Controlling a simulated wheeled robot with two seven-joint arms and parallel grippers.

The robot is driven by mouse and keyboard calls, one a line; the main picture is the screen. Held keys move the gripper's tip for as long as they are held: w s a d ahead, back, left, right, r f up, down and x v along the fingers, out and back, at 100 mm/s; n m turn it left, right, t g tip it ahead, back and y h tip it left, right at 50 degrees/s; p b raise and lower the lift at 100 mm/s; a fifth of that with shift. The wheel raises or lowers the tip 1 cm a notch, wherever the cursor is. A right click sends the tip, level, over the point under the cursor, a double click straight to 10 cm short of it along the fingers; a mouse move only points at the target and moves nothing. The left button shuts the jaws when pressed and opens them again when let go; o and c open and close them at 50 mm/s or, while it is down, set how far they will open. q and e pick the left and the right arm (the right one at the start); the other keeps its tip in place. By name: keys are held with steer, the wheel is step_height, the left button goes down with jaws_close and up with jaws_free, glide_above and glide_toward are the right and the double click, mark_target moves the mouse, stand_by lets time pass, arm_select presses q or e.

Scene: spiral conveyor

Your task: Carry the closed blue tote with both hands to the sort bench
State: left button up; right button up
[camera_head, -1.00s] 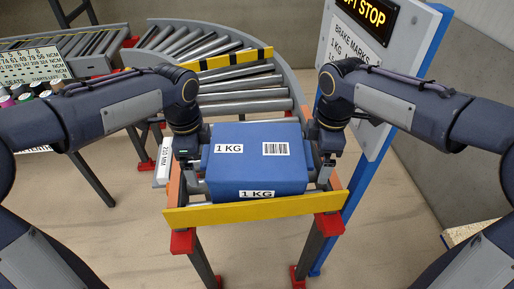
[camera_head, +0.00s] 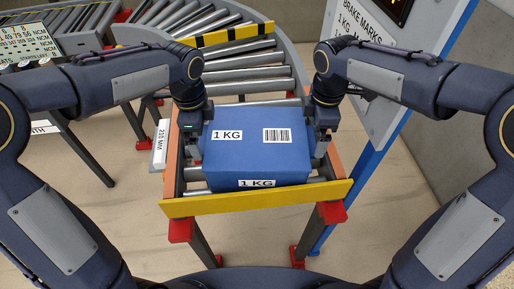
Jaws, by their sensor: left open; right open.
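The closed blue tote (camera_head: 255,158) sits on the rollers at the near end of the conveyor, behind the yellow end bar. It has 1 KG labels on its lid and front and a barcode on the lid. My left gripper (camera_head: 190,150) is open at the tote's left side. My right gripper (camera_head: 321,148) is open at its right side. The fingertips are partly hidden, and I cannot tell whether they touch the tote. No sort bench can be made out in view.
A yellow end bar (camera_head: 256,201) crosses the conveyor's near end, on legs with red brackets. The roller conveyor (camera_head: 240,72) curves away behind. A sign board on a blue post (camera_head: 372,160) stands close on the right.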

mark_target(202, 139)
arm_select(q)
steer(key=shift+w+f, duration=0.1)
steer(key=shift+f, duration=2.5)
arm_select(e)
steer(key=shift+w+f, duration=0.1)
steer(key=shift+f, duration=2.5)
arm_select(q)
steer(key=shift+c, duration=0.4)
arm_select(e)
steer(key=shift+c, duration=0.4)
arm_select(q)
steer(key=shift+r, duration=0.1)
steer(key=c, duration=1.4)
arm_select(e)
steer(key=shift+r, duration=0.1)
steer(key=c, duration=1.4)
